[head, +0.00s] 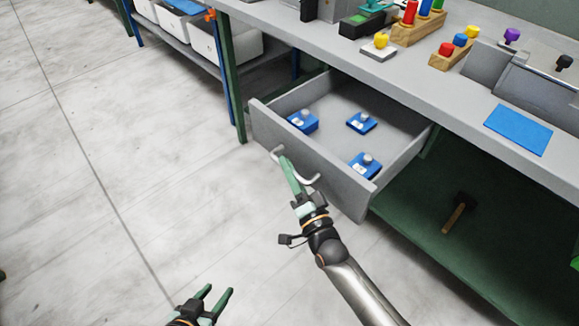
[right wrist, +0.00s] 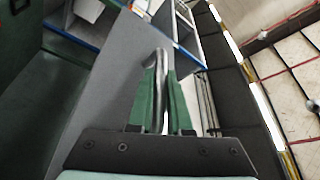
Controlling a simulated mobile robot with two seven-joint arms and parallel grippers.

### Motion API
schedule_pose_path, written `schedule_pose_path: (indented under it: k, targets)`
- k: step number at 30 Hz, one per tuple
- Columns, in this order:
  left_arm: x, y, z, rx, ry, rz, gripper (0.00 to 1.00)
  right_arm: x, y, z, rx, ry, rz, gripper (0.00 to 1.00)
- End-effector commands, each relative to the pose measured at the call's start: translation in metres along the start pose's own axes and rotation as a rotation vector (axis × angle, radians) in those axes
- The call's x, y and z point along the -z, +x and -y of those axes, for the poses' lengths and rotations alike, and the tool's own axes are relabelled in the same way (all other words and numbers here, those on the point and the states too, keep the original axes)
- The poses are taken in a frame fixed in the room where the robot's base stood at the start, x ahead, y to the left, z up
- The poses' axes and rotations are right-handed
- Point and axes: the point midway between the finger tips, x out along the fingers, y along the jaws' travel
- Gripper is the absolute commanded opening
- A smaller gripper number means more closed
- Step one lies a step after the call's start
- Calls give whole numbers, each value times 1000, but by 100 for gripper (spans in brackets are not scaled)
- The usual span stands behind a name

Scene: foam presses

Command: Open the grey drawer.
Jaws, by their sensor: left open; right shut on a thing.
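The grey drawer (head: 310,157) stands pulled out from under the grey workbench, with its inside in sight. Several blue blocks with pale knobs, such as the one at the left (head: 303,121), lie in it. A pale curved handle (head: 311,181) is on its front. My right gripper (head: 288,168) is shut on the handle; the right wrist view shows the handle (right wrist: 161,72) between its green fingers. My left gripper (head: 215,296) is open and empty, low over the floor, well apart from the drawer.
The workbench top (head: 330,45) carries wooden stands with coloured pieces and a blue mat (head: 518,130). A hammer (head: 458,214) lies on the green lower shelf (head: 440,245) right of the drawer. White bins (head: 215,45) sit on a shelf at upper left. The floor at left is clear.

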Motion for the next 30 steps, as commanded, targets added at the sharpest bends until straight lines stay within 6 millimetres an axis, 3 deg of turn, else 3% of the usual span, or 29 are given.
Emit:
schedule_pose_path:
  k: [1,9,19,23,30]
  targets:
    - [0,0,0,0,0,0,50,0,0,-1,-2,0,2,18]
    - [0,0,0,0,0,0,50,0,0,-1,-2,0,1,47]
    - [1,-1,0,0,0,0,50,0,-6,-1,-2,0,1,47]
    - [3,-3,0,0,-1,0,50,0,-26,0,-3,0,3,47]
    - [6,-5,-1,-1,-2,0,50,0,-79,-1,-5,0,4,47]
